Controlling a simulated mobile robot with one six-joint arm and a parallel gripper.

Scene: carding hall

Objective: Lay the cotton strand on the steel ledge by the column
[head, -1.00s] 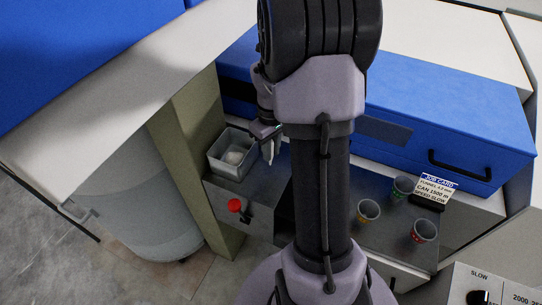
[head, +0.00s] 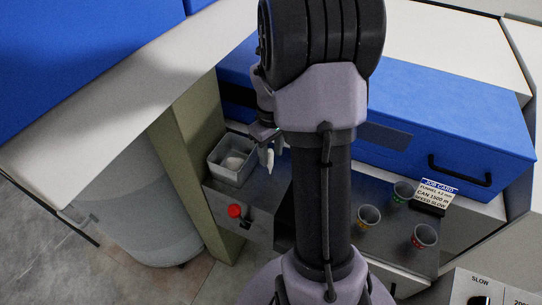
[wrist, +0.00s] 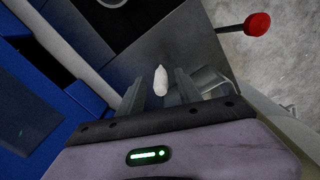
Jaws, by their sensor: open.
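The white cotton strand (head: 266,158) shows just below my gripper (head: 270,146) in the head view, over the steel ledge (head: 262,188). In the wrist view the strand (wrist: 160,82) lies in line with the gap between the two fingers of my gripper (wrist: 158,88). The fingers stand apart, with a visible gap on each side of the strand. I cannot tell whether the strand rests fully on the ledge (wrist: 185,42). The olive column (head: 198,140) stands left of the ledge. My arm hides part of the ledge.
A grey tin (head: 216,172) with something white inside stands on the ledge beside the column; it also shows in the wrist view (wrist: 212,82). A red knob (head: 235,211) sticks out of the ledge's front. Several cups and a job card (head: 436,194) lie right.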

